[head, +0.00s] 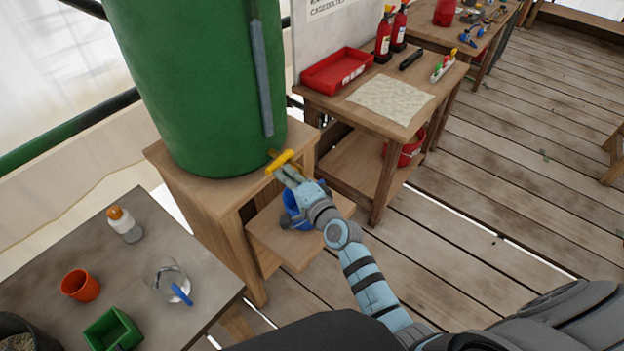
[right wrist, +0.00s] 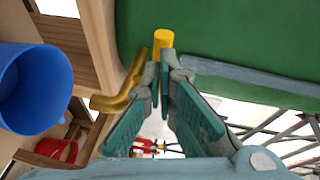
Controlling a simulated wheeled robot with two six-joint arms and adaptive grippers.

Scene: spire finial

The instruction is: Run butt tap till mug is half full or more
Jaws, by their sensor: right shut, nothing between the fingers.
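The green water butt (head: 195,80) stands on a wooden stand (head: 215,200). Its tap (head: 280,161) has a yellow handle; the right wrist view shows the handle end (right wrist: 163,40) and the brass spout (right wrist: 118,98). The blue mug (head: 290,218) is on a low wooden shelf below the tap, partly hidden by my right gripper. In the right wrist view the mug (right wrist: 30,90) shows at the left; I cannot make out a water level or a stream. My right gripper (head: 281,172) is shut and empty, its fingertips right by the tap handle; contact is unclear. My left gripper is out of view.
A grey table (head: 60,250) at lower left holds a bottle (head: 124,224), an orange cup (head: 81,285), a clear jug (head: 168,282) and a green box (head: 112,330). A wooden bench (head: 385,125) with a red tray (head: 338,70) stands right of the butt.

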